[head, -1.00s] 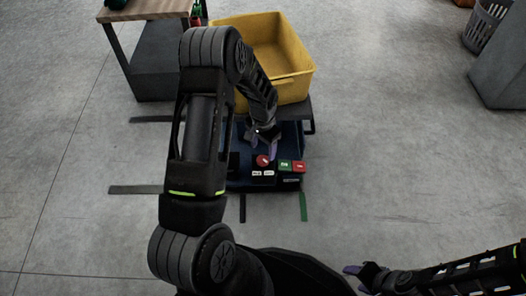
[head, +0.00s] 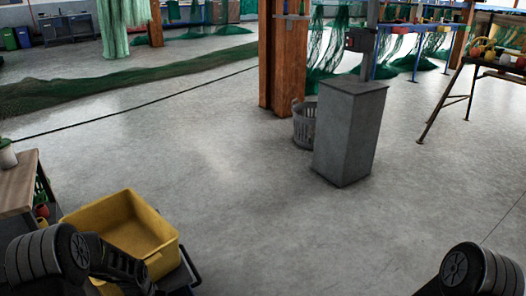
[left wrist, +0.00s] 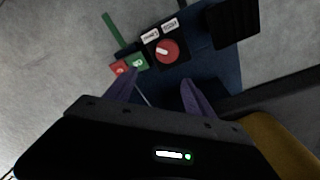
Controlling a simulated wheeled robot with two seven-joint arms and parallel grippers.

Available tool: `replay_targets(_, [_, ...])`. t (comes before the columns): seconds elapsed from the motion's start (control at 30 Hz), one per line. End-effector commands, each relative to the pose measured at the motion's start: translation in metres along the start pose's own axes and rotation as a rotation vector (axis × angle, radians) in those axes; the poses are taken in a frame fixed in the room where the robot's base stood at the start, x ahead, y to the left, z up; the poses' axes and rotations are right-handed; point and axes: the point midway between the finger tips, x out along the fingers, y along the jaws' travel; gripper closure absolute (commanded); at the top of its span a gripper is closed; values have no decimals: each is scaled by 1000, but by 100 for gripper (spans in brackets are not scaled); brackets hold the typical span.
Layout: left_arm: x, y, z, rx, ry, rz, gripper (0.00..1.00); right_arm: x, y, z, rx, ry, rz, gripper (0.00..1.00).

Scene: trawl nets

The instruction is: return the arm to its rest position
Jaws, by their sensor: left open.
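My left gripper (left wrist: 160,84) shows in the left wrist view, its two purple fingers apart with nothing between them. Beyond the fingertips is a dark blue cart top (left wrist: 222,66) with a black control box carrying a red round knob (left wrist: 167,50). Beside the knob are a green button (left wrist: 136,62) and a red button (left wrist: 119,68). The fingers look apart from the controls, though the exact gap cannot be told. In the head view only part of my left arm shows at the lower left; its gripper is out of frame. My right gripper is out of view.
A yellow bin (head: 160,263) stands at the lower left, close beside my left arm. A wooden-topped table (head: 16,186) is at the left edge. A grey cabinet (head: 345,135) and a grey basket (head: 303,128) stand further off. The middle floor is clear.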

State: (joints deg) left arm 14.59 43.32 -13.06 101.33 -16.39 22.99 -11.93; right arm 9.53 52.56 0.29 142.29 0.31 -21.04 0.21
Motion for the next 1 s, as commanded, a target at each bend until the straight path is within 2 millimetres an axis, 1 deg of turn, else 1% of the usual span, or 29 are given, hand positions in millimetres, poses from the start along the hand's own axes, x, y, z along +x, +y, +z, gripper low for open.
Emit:
replay_targets(0.07, [14,30,6,-53,48,40,37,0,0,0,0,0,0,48])
replay_targets(0.1, [22,52,13,-88,74,69,37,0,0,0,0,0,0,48])
replay_targets(0.17, [33,90,28,-140,102,117,37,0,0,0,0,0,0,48])
replay_targets(0.2, [38,116,41,-173,113,148,37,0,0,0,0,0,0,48])
replay_targets(0.27, [42,150,63,-216,119,187,37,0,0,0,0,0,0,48])
replay_targets(0.3, [44,170,79,-241,116,209,37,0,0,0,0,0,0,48])
replay_targets(0.37, [44,196,102,-267,106,235,37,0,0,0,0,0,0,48])
replay_targets(0.4, [43,211,117,-278,95,250,37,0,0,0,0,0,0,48])
replay_targets(0.47, [40,231,140,-288,74,269,37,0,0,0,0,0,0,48])
replay_targets(0.5, [38,242,155,-290,56,281,37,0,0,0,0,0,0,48])
replay_targets(0.63, [29,277,203,-256,-28,321,37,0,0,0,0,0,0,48])
replay_targets(0.67, [26,287,207,-233,-40,332,37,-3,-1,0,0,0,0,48])
replay_targets(0.7, [3,282,200,-242,-31,327,37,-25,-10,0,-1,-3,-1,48])
replay_targets(0.87, [-39,284,198,-238,-37,331,37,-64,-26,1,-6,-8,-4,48])
replay_targets(0.97, [-69,286,196,-234,-41,333,37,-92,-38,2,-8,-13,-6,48])
replay_targets(1.0, [-82,287,195,-232,-42,335,37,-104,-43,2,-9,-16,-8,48])
